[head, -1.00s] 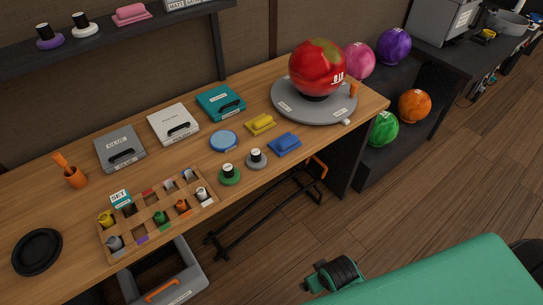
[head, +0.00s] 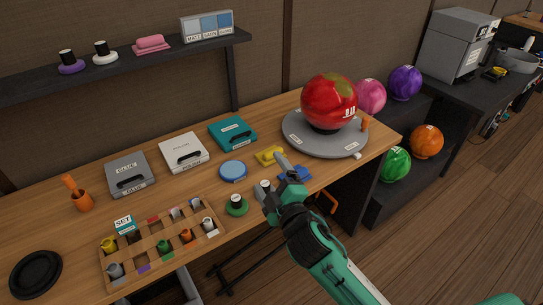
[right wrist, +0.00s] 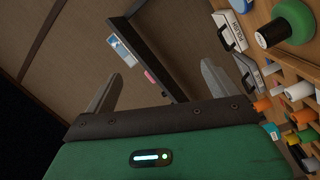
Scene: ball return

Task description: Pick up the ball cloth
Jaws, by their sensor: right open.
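Three folded cloths are in the head view: a yellow one (head: 268,156) and a blue one (head: 297,174) on the wooden bench, and a pink one (head: 151,45) on the dark wall shelf. I cannot tell which is called the ball cloth. My right gripper (head: 272,174) is over the bench's front edge, near the yellow and blue cloths, and partly covers the blue one. In the right wrist view its two fingers (right wrist: 158,85) are apart with nothing between them; the pink cloth (right wrist: 151,77) shows small beyond. My left gripper is not in view.
A red ball (head: 329,100) sits on a round grey stand (head: 310,143). Cases, a blue disc (head: 233,171), a green-based pot (head: 236,206) and a wooden organizer (head: 133,262) crowd the bench. More balls rest on a rack at right.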

